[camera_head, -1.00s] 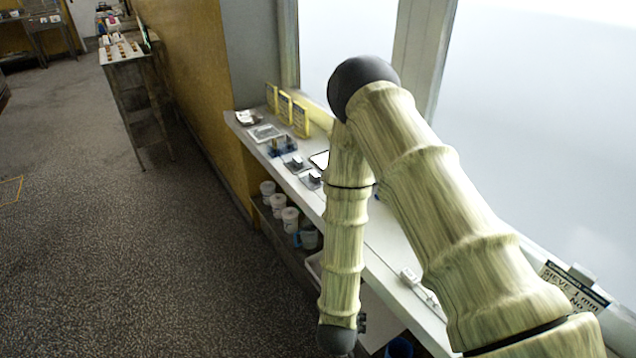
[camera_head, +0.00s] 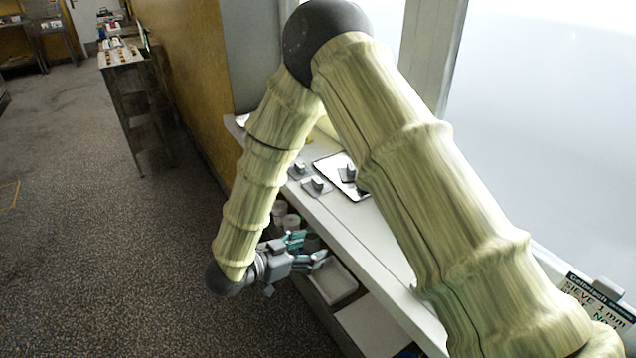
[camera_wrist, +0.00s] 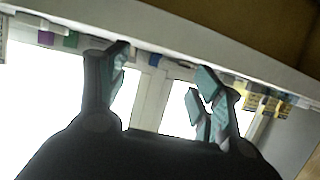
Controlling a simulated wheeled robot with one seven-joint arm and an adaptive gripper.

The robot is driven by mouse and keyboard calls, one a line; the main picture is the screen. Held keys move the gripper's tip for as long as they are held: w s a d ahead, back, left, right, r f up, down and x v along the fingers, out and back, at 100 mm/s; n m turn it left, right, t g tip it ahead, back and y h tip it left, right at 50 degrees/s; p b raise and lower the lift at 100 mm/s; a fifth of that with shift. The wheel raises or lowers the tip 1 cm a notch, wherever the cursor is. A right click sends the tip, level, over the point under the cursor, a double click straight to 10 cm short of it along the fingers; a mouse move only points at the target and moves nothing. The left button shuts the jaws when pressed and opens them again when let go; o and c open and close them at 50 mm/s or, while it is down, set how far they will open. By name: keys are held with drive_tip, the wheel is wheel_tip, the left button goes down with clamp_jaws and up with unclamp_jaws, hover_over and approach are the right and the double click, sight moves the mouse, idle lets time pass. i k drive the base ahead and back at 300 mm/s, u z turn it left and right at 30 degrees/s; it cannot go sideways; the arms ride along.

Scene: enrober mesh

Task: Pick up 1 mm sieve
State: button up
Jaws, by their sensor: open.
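A placard (camera_head: 596,298) reading "SIEVE 1 mm" stands at the window end of the bench, at the lower right of the head view. I cannot make out the sieve itself in either view; my arm covers much of the bench. My gripper (camera_head: 308,249) is open and empty, beside the bench's front edge and over the lower shelf side. In the wrist view its two fingers (camera_wrist: 163,72) are spread with nothing between them.
The white bench (camera_head: 345,228) runs along the window. A dark-rimmed plate (camera_head: 330,165) and small metal pieces (camera_head: 317,185) lie on it. A white tray (camera_head: 336,283) and cups (camera_head: 290,222) stand below. In the wrist view, yellow labelled blocks (camera_wrist: 271,104) line the bench edge.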

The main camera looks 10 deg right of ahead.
sight(317, 187)
drive_tip(key=i, duration=0.85)
